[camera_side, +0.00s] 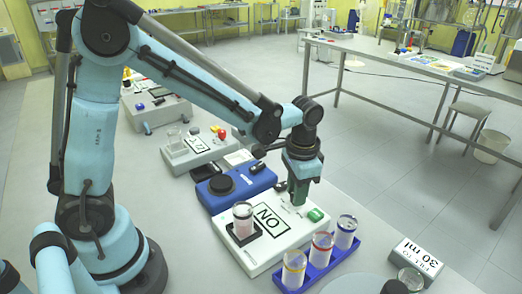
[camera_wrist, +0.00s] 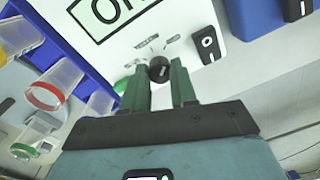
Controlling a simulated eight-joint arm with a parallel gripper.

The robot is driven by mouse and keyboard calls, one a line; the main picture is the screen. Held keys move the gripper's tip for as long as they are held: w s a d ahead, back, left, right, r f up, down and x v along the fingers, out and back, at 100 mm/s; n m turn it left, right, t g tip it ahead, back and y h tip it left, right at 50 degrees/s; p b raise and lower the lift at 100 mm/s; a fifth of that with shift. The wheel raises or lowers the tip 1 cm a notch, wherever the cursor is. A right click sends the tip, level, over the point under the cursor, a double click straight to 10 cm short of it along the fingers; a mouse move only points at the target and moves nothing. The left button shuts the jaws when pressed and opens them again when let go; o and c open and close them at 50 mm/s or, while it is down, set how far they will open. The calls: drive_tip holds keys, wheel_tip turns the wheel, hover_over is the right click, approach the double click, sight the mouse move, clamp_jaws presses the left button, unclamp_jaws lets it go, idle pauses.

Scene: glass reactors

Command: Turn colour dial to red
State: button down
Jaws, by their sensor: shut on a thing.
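The colour dial (camera_wrist: 159,68) is a small black knob with a pale pointer mark, on a white device (camera_side: 258,262) with an "ON" display. Small printed labels surround the dial in the wrist view, too small to read. My gripper (camera_side: 297,198) points down over the device in the side view and hides the dial there. In the wrist view, my gripper's green fingers (camera_wrist: 160,80) are on either side of the dial, shut on it. Which label the pointer faces cannot be told.
A beaker (camera_side: 243,216) stands on the device's black pad. A blue rack (camera_side: 318,272) with ringed vials stands in front right. A blue device (camera_side: 237,184) is behind; a "FILL TO 30 ml" sign (camera_side: 416,259) is at right.

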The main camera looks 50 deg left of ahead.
drive_tip(key=c, duration=0.9)
unclamp_jaws()
drive_tip(key=r, duration=1.2)
drive_tip(key=shift+d, duration=0.2)
drive_tip(key=s+a+f+n+t, duration=0.1)
drive_tip(key=s+a+t, duration=0.1)
drive_tip(key=s, duration=0.1)
drive_tip(key=s+a+f+n+t, duration=0.1)
drive_tip(key=s+a+t, duration=0.1)
drive_tip(key=s, duration=0.1)
drive_tip(key=s+a+f+n+t, duration=0.1)
drive_tip(key=s+a+n+t, duration=0.1)
drive_tip(key=s+t, duration=0.1)
drive_tip(key=shift+f, duration=0.1)
